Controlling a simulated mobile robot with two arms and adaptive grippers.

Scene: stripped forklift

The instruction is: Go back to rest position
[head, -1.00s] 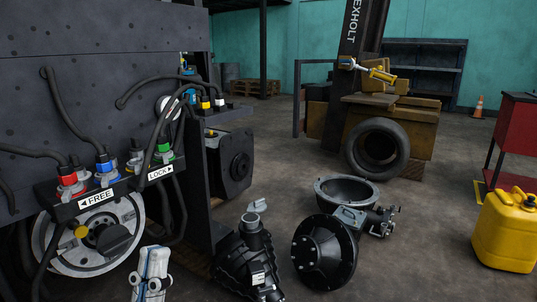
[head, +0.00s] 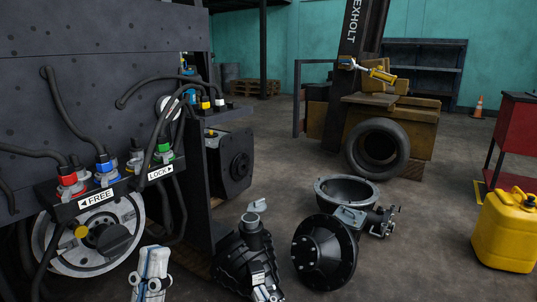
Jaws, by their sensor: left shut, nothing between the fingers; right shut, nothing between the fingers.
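My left gripper (head: 154,256) shows at the bottom left of the head view, pale and with its fingers together. Nothing shows between them. My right gripper (head: 260,274) shows only in small part at the bottom edge, further right, in front of a black ribbed housing (head: 240,255). Its fingers look together and empty. The rest of both arms is outside the picture.
The dark forklift panel (head: 110,100) with hoses and coloured connectors fills the left. Black round parts (head: 325,250) lie on the floor in the middle. A yellow canister (head: 506,230) stands right, near a red cart (head: 518,140). Open floor lies between them.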

